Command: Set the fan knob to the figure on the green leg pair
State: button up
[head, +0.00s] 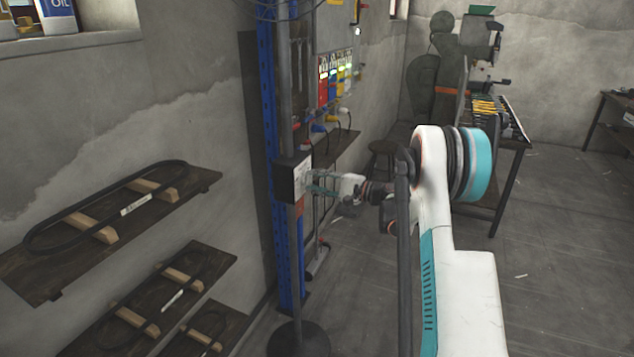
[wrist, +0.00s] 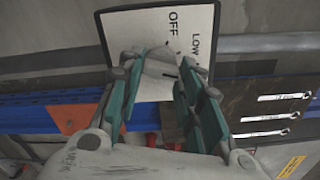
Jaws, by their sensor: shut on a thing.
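The fan control box (head: 291,180) is dark with a pale face and sits on a grey pole at the middle of the head view. Its white dial plate (wrist: 198,18) shows the words OFF and LOW in the wrist view. The grey fan knob (wrist: 162,60) is on this plate. My gripper (wrist: 155,68) is shut on the knob, with a teal finger on each side; it also reaches the box face in the head view (head: 316,183). The fingers hide part of the dial, and the pointer's setting cannot be told. I cannot make out a green leg pair or its figure.
Coloured panels (head: 335,80) hang on the wall behind the pole, beside a blue upright (head: 268,110). Shelves with belts (head: 115,215) line the left wall. A stool (head: 384,152) and a bench with tools (head: 510,120) stand further back. Floor right of my arm is open.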

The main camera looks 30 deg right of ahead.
jog(key=shift+s+f+m, duration=0.1)
jog(key=shift+f+m, duration=0.05)
jog(key=shift+m, duration=4.75)
jog(key=o, duration=1.1)
jog(key=shift+c, duration=0.2)
jog(key=v, duration=1.2)
